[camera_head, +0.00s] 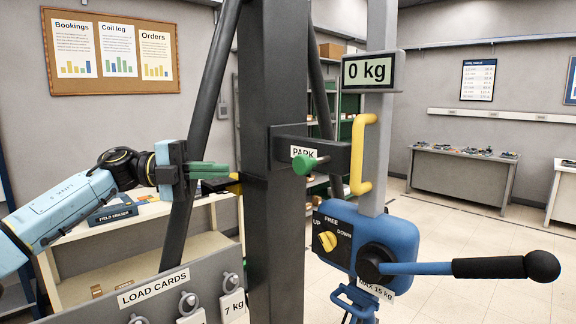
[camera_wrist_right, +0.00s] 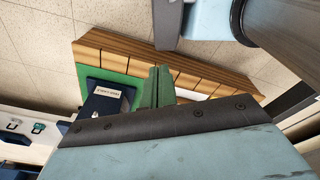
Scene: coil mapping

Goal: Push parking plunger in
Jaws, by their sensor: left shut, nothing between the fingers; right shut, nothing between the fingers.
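The parking plunger is a green knob (camera_head: 304,165) on the dark bracket marked PARK (camera_head: 302,151), right of the dark upright column (camera_head: 270,215) in the head view. It sticks out toward the camera. My left gripper (camera_head: 228,170) has green fingers shut together with nothing between them. It appears left of the column at about the knob's height, apart from the knob. My right gripper (camera_wrist_right: 158,88) shows in the right wrist view, its green fingers shut and empty. The plunger is not visible in that view.
A yellow handle (camera_head: 362,155) stands right of the bracket under the 0 kg display (camera_head: 371,71). Below is a blue winch box (camera_head: 400,240) with a yellow selector and a long black-ended lever (camera_head: 480,267). A load cards panel (camera_head: 100,312) is in front. A wood-edged green board (camera_wrist_right: 120,60) lies below my right gripper.

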